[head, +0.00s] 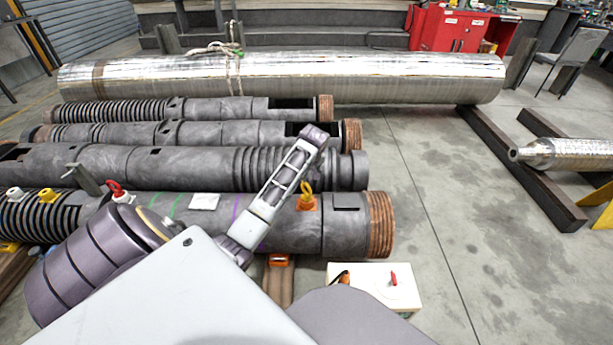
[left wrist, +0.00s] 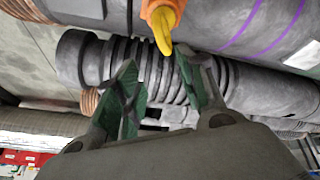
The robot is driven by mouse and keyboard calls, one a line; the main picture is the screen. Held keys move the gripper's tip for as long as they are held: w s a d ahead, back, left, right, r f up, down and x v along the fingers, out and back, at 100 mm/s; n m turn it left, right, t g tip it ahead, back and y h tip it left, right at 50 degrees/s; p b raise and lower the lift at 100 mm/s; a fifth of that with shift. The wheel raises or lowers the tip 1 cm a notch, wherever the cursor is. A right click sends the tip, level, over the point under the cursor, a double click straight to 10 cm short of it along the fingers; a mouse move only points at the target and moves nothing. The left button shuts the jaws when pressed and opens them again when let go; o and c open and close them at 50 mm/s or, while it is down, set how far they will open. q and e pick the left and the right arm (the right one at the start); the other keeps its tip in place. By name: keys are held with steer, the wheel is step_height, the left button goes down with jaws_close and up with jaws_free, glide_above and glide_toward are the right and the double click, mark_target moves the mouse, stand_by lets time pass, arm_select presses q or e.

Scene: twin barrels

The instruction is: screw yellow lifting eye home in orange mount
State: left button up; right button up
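The yellow lifting eye (head: 306,187) stands upright at the orange mount (head: 307,204) on top of the nearest dark barrel (head: 285,225). How deep its thread sits is too small to tell. In the left wrist view, the eye (left wrist: 164,32) shows in front of the orange mount (left wrist: 158,8) at the top edge. My left gripper (head: 314,135) reaches over the barrel just left of the eye, fingers pointing up and right. In the left wrist view, its two green-padded fingers (left wrist: 156,75) are apart with nothing between them; the eye is beyond their tips. My right gripper does not show.
A red eye (head: 115,188) stands on a white mount farther left, near white (head: 14,194) and yellow (head: 47,195) mounts. Several dark barrels and a long shiny cylinder (head: 280,78) lie behind.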

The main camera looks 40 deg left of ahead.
mark_target(307, 193)
arm_select(q)
steer(key=shift+f, duration=0.1)
steer(key=shift+f+b, duration=0.35)
steer(key=shift+f, duration=4.8)
